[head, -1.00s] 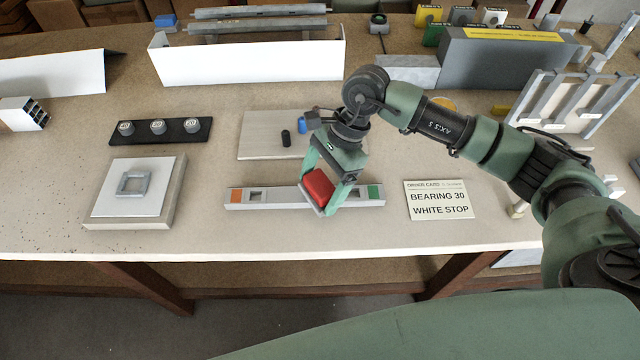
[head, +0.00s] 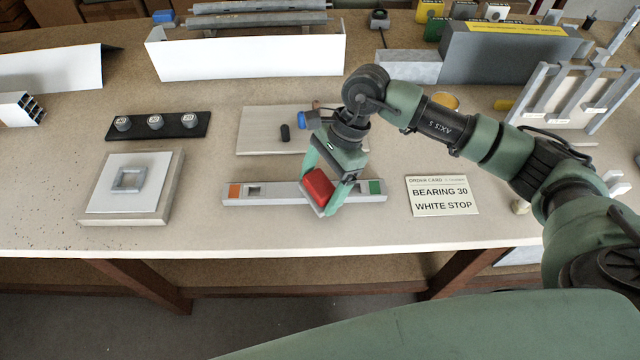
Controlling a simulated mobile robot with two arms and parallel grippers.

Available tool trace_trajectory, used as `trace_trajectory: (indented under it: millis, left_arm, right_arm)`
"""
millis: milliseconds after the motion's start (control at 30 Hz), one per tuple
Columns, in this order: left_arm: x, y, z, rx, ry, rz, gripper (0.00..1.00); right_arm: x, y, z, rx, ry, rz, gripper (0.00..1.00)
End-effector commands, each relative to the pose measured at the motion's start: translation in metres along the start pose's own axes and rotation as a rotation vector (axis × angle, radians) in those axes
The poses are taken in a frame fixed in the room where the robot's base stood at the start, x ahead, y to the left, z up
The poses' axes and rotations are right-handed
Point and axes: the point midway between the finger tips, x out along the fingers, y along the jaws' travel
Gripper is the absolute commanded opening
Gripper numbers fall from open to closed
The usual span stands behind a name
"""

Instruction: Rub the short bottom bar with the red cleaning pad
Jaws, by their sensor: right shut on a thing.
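The short bottom bar (head: 290,192) is a light grey profile lying on the front part of the bench. It has an orange patch and a square opening at its left end and a green patch at its right end. My right gripper (head: 322,197) is shut on the red cleaning pad (head: 318,187). The pad is over the bar, right of its middle, and hides part of it. I cannot tell for sure whether the pad touches the bar. My left gripper is not in view.
An order card (head: 441,196) lies right of the bar. A white plate with a square frame (head: 129,180) lies to the left. Behind are a black strip with round bearings (head: 157,125) and a pale board (head: 262,144) with small black and blue parts. A slotted rack (head: 575,98) stands at right.

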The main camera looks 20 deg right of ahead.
Motion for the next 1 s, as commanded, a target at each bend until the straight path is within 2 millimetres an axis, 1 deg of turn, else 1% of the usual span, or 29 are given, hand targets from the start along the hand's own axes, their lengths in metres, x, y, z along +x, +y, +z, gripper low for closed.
trace_trajectory:
  millis: [167, 400, 600, 733, 900, 1000]
  left_arm:
    - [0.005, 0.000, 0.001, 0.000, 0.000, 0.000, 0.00]
    - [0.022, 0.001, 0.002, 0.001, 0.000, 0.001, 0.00]
    - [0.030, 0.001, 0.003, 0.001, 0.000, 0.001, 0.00]
    - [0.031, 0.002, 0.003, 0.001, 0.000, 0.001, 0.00]
    - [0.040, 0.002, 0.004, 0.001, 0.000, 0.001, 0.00]
    - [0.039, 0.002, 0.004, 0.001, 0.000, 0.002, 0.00]
  right_arm:
    - [0.001, -0.004, -0.002, 0.000, 0.000, -0.002, 0.49]
    - [-0.003, -0.023, -0.013, 0.001, 0.000, -0.003, 0.49]
    - [-0.007, -0.034, -0.018, 0.000, 0.000, -0.002, 0.49]
    - [-0.007, -0.035, -0.018, 0.000, -0.001, -0.001, 0.49]
    - [-0.004, -0.035, -0.020, -0.001, 0.000, -0.001, 0.49]
    - [-0.005, -0.032, -0.018, -0.001, 0.000, 0.000, 0.49]
